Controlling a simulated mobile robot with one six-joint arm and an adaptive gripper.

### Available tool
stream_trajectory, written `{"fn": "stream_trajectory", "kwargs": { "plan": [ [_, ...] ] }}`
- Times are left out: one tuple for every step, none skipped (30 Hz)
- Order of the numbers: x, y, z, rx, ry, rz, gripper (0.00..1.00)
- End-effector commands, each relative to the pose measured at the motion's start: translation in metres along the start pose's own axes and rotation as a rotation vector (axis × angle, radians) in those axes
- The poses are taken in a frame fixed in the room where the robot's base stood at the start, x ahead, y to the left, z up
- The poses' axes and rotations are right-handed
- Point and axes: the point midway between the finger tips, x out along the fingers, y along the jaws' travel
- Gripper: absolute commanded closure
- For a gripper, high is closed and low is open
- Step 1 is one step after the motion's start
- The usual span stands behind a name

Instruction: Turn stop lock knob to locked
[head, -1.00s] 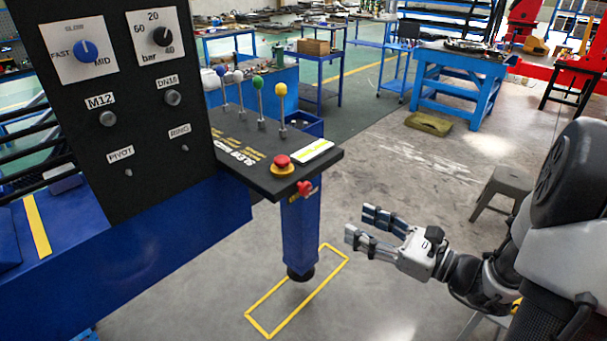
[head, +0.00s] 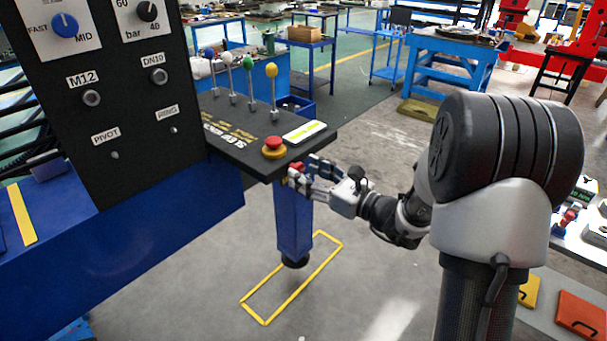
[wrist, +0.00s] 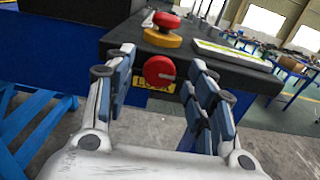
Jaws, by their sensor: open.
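The stop lock knob (wrist: 159,71) is a round red knob with a pale mark at its right side. It sits on the front face of the black control panel, above a yellow label (wrist: 158,88) that is partly hidden. In the head view the knob (head: 296,168) shows small and partly covered by my fingers. My gripper (head: 308,170) is open in front of it. In the wrist view my gripper (wrist: 163,82) has its blue-padded fingers apart, one on each side of the knob.
A red mushroom button on a yellow base (wrist: 164,31) stands on the panel top just above the knob. Levers with coloured balls (head: 249,66) stand behind it. A blue post (head: 293,225) is below the panel. Open floor lies to the right.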

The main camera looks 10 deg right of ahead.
Motion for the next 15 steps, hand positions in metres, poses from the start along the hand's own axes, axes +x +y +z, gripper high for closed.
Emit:
{"fn": "stream_trajectory", "kwargs": {
  "plan": [
    [0.006,0.001,-0.001,0.0,0.001,0.002,0.5],
    [0.009,0.0,-0.001,0.0,0.001,0.001,0.5],
    [0.011,0.0,-0.001,0.0,0.0,0.001,0.5],
    [0.013,0.0,0.0,0.001,0.0,0.001,0.5],
    [0.014,0.001,0.0,0.001,0.0,0.001,0.5],
    [0.016,0.001,0.0,0.001,0.0,0.001,0.5],
    [0.016,0.001,0.0,0.001,0.0,0.001,0.5],
    [0.017,0.001,0.0,0.001,0.0,0.0,0.5],
    [0.017,0.0,0.0,0.001,0.0,0.0,0.5],
    [0.017,0.0,0.0,0.001,0.0,0.0,0.5],
    [0.017,0.0,0.0,0.001,0.0,0.0,0.5],
    [0.016,0.0,0.0,0.001,0.0,0.0,0.5],
    [0.016,0.0,0.0,0.001,0.0,0.0,0.5],
    [0.016,0.0,0.0,0.001,0.0,0.0,0.5],
    [0.016,0.0,0.0,0.001,0.0,0.0,0.52]
  ]
}}
